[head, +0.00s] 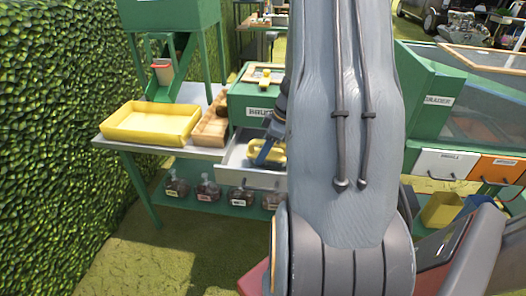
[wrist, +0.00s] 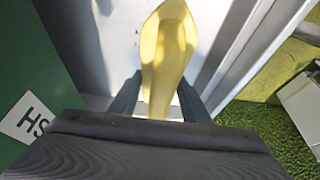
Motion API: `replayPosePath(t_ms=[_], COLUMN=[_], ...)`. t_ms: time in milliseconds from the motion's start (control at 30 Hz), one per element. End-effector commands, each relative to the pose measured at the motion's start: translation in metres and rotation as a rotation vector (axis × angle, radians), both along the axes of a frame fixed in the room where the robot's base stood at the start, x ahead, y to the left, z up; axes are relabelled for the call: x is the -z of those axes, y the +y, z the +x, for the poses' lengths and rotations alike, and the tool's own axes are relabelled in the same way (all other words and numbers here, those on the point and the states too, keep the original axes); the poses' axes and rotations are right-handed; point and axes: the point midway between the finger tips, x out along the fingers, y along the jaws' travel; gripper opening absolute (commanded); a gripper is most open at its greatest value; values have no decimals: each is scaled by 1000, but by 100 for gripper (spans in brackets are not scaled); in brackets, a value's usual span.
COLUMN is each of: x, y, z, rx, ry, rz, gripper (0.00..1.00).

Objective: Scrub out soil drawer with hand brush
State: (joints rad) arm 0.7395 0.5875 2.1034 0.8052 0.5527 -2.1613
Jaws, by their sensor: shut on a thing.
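The soil drawer (head: 250,178) is pale grey and stands pulled out below the green housing on the bench. A yellow hand brush (head: 279,149) is inside it, partly hidden by my arm. My gripper (head: 262,155) reaches down into the drawer. In the wrist view my gripper (wrist: 158,100) is shut on the brush (wrist: 166,45), with one dark finger on each side of its yellow body. The drawer floor (wrist: 115,45) looks pale there, with a few small dark specks. The bristles are hidden, so I cannot tell whether they touch the floor.
A yellow tray (head: 152,124) and a wooden box (head: 211,122) stand on the bench left of the drawer. Several jars (head: 208,190) stand on the shelf below. A hedge (head: 60,140) closes the left side. White (head: 448,163) and orange (head: 497,167) drawer fronts are at right.

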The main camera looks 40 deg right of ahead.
Motion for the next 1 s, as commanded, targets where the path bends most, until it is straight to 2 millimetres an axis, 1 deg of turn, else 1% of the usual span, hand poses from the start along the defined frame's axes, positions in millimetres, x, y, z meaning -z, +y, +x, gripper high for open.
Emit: replayPosePath(t_ms=[1000], x=[13], y=[0], z=[0], rx=[0], ry=[0], rz=[0], gripper=[25])
